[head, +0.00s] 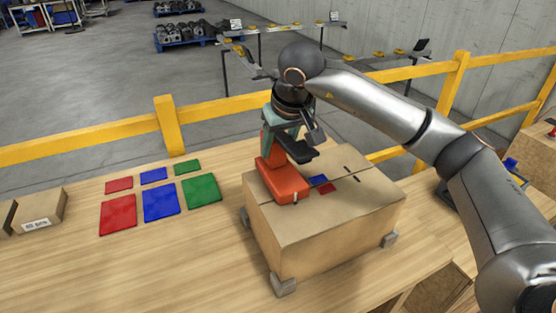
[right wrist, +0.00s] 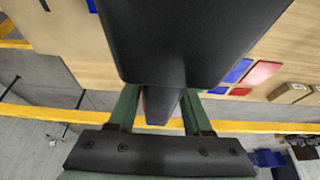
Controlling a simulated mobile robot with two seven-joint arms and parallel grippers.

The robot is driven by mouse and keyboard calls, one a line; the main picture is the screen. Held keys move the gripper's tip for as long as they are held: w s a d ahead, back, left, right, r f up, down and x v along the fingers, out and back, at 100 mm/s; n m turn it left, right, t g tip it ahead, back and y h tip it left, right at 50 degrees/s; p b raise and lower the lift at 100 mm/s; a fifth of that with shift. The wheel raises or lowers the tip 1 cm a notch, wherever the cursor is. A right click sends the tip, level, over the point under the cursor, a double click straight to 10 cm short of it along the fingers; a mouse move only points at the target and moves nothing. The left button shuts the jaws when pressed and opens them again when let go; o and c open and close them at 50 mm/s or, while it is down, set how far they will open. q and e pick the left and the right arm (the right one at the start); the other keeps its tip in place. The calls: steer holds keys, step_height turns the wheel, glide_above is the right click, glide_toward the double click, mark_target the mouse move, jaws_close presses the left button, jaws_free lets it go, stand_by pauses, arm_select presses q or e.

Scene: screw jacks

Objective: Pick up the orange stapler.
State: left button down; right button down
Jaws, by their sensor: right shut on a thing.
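The orange stapler (head: 287,183) is on or just above the top of a cardboard box in the head view; I cannot tell whether it touches the lid. An orange part of it stands up between the fingers of my right gripper (head: 277,140), which points down and is shut on it. In the right wrist view, the green fingers of my right gripper (right wrist: 158,110) show on both sides of a dark part that hides most of the stapler. My left gripper is not in view.
The cardboard box (head: 335,228) stands on the wooden table (head: 160,270), with grey blocks at its corners. Small blue and red pieces lie on its lid. Red, blue and green mats (head: 161,202) lie to the left. A yellow rail (head: 90,140) runs behind.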

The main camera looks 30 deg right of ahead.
steer(key=shift+r, duration=0.3)
